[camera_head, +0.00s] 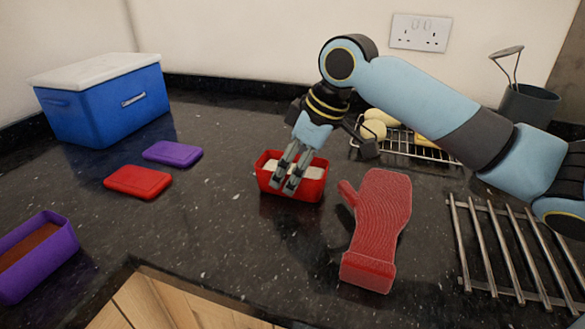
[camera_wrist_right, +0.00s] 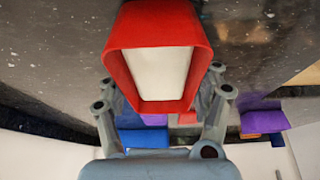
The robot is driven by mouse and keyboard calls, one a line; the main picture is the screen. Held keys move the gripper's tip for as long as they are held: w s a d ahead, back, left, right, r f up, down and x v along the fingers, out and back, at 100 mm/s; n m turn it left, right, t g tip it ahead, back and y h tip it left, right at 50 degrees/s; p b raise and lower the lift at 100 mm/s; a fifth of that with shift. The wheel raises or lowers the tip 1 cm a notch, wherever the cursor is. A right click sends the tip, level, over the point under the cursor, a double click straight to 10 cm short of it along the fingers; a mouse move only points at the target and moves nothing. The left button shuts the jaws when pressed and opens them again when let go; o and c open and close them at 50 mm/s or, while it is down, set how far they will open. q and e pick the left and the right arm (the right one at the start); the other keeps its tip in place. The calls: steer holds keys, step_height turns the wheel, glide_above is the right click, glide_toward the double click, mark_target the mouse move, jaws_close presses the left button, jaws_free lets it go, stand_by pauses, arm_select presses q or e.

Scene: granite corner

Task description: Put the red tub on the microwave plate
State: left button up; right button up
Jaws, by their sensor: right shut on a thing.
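The red tub (camera_head: 310,190), with white contents, is in the middle of the dark counter in the head view. My right gripper (camera_head: 290,182) reaches down to it from above and is shut on it. In the right wrist view the tub (camera_wrist_right: 120,62) fills the space between the fingers, its open top facing the camera. I cannot tell whether its base touches the counter. No microwave plate is visible in either view. My left gripper is not in view.
A red oven mitt (camera_head: 380,225) lies just right of the tub, and metal bars (camera_head: 510,245) lie beyond it. Left are a red lid (camera_head: 137,181), a purple lid (camera_head: 172,153), a purple tub (camera_head: 55,262) and a blue cool box (camera_head: 105,110). A wire rack (camera_head: 425,152) stands behind.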

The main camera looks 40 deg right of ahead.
steer(key=o, duration=1.5)
